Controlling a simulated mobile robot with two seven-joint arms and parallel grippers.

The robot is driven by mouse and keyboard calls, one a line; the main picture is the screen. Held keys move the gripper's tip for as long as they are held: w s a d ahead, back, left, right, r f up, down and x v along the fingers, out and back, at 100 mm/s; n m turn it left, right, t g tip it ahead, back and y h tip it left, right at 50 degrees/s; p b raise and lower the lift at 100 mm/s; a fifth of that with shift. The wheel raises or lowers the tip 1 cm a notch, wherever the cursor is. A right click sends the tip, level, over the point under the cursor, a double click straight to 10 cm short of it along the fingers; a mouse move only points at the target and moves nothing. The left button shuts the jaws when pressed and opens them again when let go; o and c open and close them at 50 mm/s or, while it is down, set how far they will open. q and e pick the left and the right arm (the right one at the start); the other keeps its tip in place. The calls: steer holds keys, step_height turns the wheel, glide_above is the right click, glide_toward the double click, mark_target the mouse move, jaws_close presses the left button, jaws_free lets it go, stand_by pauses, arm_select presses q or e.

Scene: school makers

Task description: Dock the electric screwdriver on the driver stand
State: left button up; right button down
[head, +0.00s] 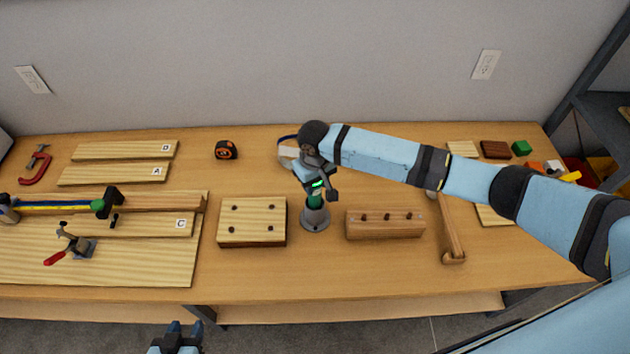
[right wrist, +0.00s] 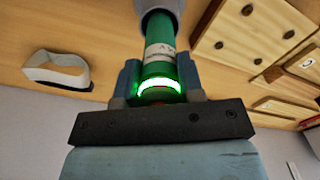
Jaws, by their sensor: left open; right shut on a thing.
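The green electric screwdriver (head: 315,201) is upright or nearly so, its lower end meeting the grey round driver stand (head: 316,223) near the middle of the table. In the right wrist view, the screwdriver (right wrist: 160,45) has a glowing green ring and a pale label, and its far end enters the grey cup of the stand (right wrist: 160,7). How deep it sits is hidden. My right gripper (head: 318,184) is shut on the screwdriver's body; its fingers flank it in the right wrist view (right wrist: 160,82). My left gripper (head: 178,340) is open and empty, in front of the table.
A wooden block with holes (head: 252,222) stands left of the stand, and a long block with holes (head: 385,224) right of it. A pale band-like object (head: 288,152) lies behind. A tape measure (head: 226,150), boards and clamps are farther left.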

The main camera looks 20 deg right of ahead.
steer(key=shift+f, duration=0.6)
steer(key=c, duration=1)
jaws_free()
steer(key=shift+r+p, duration=0.8)
steer(key=shift+r, duration=4.7)
